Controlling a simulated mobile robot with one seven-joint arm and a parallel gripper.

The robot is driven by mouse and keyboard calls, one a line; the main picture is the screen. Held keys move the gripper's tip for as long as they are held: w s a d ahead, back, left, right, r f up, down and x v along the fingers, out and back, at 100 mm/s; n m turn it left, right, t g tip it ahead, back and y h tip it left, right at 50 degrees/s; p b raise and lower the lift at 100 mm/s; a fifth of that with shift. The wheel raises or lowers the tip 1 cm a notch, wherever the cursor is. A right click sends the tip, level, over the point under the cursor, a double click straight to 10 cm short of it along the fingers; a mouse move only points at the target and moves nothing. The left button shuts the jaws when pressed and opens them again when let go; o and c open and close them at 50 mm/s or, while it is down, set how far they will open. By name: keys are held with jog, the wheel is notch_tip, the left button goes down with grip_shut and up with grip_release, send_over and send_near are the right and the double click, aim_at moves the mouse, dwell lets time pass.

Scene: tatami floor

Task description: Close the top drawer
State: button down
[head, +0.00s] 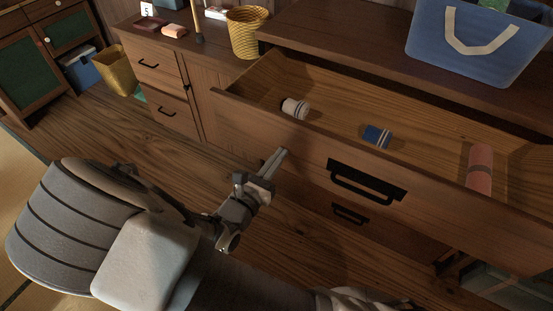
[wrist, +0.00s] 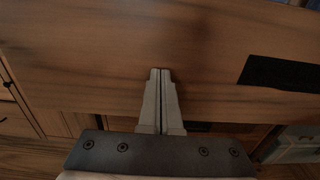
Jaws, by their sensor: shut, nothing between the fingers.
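The top drawer (head: 300,148) of the wooden cabinet is pulled well out in the head view, with its inside showing. Its front carries a black handle (head: 365,183). In the wrist view the drawer front (wrist: 90,60) fills the upper part, with the black handle plate (wrist: 280,73) at right. My gripper (head: 280,156) is shut and empty, pointing at the drawer front to the left of the handle. It also shows in the wrist view (wrist: 160,72), its tips in front of the wood. I cannot tell whether the tips touch it.
Inside the drawer lie a white roll (head: 295,108), a blue roll (head: 377,136) and a pink roll (head: 480,165). A blue bag (head: 470,60) and a yellow basket (head: 247,35) stand on top. A lower drawer handle (head: 349,214) sits below. Open floor (head: 130,130) lies at left.

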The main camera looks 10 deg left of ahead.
jog(key=p+x, duration=0.2)
jog(key=x, duration=2.5)
jog(key=shift+f, duration=0.1)
jog(key=shift+w, duration=0.1)
jog(key=shift+w+d+r, duration=0.1)
jog(key=shift+r, duration=0.2)
